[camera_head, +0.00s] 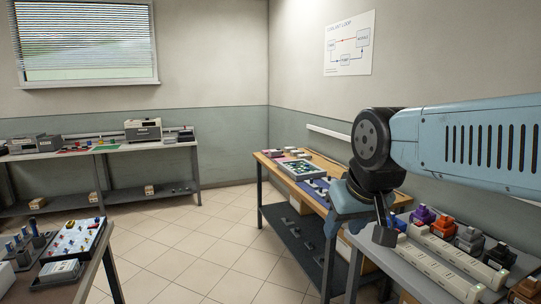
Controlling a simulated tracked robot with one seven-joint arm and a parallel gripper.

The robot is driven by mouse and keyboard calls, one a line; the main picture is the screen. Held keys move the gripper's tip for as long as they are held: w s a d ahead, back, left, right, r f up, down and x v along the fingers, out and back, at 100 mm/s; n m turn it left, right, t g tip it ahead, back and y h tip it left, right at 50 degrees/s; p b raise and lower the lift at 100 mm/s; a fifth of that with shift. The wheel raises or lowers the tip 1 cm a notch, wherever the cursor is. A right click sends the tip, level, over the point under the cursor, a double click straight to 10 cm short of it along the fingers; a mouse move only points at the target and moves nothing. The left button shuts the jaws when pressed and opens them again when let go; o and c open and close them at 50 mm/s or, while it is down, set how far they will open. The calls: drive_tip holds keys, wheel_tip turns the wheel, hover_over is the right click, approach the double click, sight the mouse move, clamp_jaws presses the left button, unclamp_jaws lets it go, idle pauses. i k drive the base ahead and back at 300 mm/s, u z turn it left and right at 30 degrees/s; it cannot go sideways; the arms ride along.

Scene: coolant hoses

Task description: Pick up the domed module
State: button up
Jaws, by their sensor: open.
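Several small modules stand in a row on the grey bench at the right: a purple one (422,215), an orange one (443,227), a grey one (470,240), a black one (499,256) and another orange one (525,291) at the picture's edge. I cannot tell which of them is the domed module. My gripper (384,236) hangs from my blue arm over the left end of this bench, left of the purple module. It is open, and I see nothing held in it. My wrist hides part of the bench's far left end.
Long white strips (447,262) lie in front of the modules. A wooden-topped bench (268,164) with a tray of parts (305,169) adjoins behind. Another bench stands at the left front with a board of parts (75,238). The tiled floor (190,255) between is clear.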

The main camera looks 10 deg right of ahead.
sight(278, 151)
drive_tip(key=u, duration=0.3)
drive_tip(key=i, duration=1.35)
drive_tip(key=u, duration=0.3)
drive_tip(key=i, duration=2.2)
drive_tip(key=z, duration=0.65)
drive_tip(key=i, duration=0.9)
drive_tip(key=z, duration=1.25)
drive_tip(key=i, duration=0.85)
drive_tip(key=z, duration=0.6)
drive_tip(key=k, duration=0.5)
drive_tip(key=u, duration=0.05)
